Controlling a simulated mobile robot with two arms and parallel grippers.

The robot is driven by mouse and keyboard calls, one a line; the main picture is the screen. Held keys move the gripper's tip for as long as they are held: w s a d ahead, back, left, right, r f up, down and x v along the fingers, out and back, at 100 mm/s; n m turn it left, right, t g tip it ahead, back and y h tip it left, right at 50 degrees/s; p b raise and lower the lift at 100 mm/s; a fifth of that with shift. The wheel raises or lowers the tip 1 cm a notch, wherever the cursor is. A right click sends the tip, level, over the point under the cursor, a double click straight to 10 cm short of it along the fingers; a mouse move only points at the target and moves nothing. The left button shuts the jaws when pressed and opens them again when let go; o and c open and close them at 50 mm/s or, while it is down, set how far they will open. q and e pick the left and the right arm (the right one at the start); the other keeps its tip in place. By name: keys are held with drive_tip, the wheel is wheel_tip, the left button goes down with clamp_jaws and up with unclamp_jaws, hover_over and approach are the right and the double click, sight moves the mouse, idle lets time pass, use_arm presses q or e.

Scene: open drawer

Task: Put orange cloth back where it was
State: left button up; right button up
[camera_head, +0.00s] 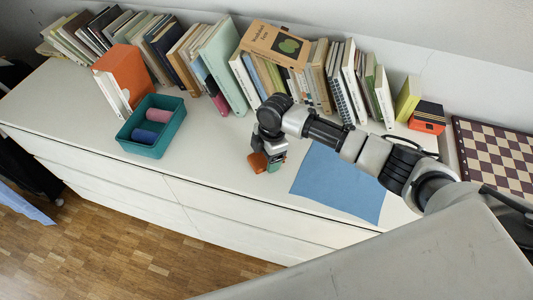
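My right arm comes in from the right, and its gripper (268,163) points down just above or at the white dresser top (222,160), left of a blue sheet (338,185). A small orange patch (258,162) shows at the fingers, with a small teal patch beside it. I cannot tell whether the orange patch is the cloth or part of the gripper. The fingertips are too small to tell whether they are open or shut. No other orange cloth is clearly visible. My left gripper is not in view.
A teal bin (152,146) holds a pink and a blue roll. An orange holder (124,76) stands behind it. Books line the back. An orange-black box (428,116) and chessboard (495,152) are at right. Closed drawer fronts (120,178) face the wooden floor (130,250).

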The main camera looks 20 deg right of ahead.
drive_tip(key=shift+o, duration=1.2)
drive_tip(key=r, duration=0.4)
drive_tip(key=d+r, duration=0.1)
drive_tip(key=r, duration=0.7)
drive_tip(key=shift+w+d+r, duration=0.1)
drive_tip(key=shift+w+d, duration=0.05)
drive_tip(key=shift+d, duration=0.25)
drive_tip(key=shift+d, duration=0.1)
